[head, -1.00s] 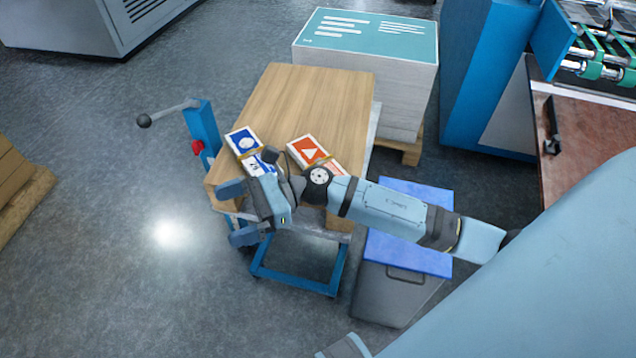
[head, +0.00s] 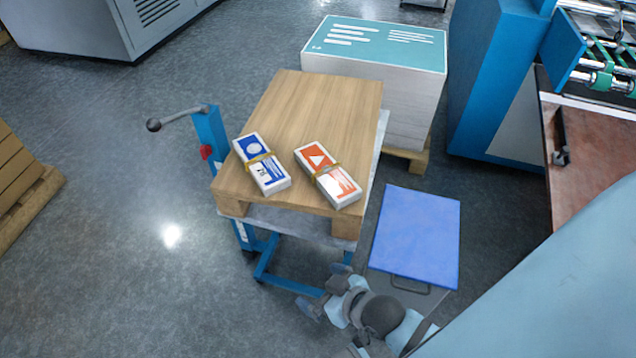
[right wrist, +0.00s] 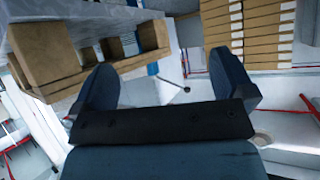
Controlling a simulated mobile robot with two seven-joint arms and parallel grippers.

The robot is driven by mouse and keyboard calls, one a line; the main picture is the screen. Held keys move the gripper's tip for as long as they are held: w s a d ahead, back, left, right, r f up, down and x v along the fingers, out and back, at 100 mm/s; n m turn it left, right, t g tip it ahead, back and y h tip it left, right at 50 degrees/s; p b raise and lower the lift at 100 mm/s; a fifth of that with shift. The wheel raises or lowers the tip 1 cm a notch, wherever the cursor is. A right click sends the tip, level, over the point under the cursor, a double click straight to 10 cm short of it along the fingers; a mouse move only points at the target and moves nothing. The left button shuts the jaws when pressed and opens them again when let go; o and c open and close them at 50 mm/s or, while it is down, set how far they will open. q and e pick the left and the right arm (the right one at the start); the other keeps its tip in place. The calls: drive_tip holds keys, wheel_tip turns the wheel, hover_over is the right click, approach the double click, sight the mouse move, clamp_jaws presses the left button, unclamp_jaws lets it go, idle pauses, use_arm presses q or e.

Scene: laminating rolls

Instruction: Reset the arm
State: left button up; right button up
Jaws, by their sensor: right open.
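My right gripper (head: 324,288) is low in the head view, in front of the wooden-topped cart and left of the grey bin. Its two fingers are apart with nothing between them, as the right wrist view (right wrist: 172,90) also shows. A blue-and-white banded bundle (head: 262,164) and an orange-and-white banded bundle (head: 328,175) lie side by side on the wooden platform (head: 315,105), near its front edge. The gripper is clear of both. My left gripper is in neither view.
A blue-lidded grey bin (head: 416,235) stands right of the cart, close to my right arm. The cart's blue frame and lever handle (head: 180,117) are at left. A tall paper stack (head: 375,75) stands behind. Open floor (head: 110,240) lies to the left.

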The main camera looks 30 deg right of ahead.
use_arm(q)
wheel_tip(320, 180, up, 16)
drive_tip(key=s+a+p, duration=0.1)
drive_tip(key=p, duration=2)
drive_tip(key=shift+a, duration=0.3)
use_arm(e)
wheel_tip(320, 180, up, 16)
drive_tip(key=s+d, duration=0.1)
drive_tip(key=shift+d, duration=0.3)
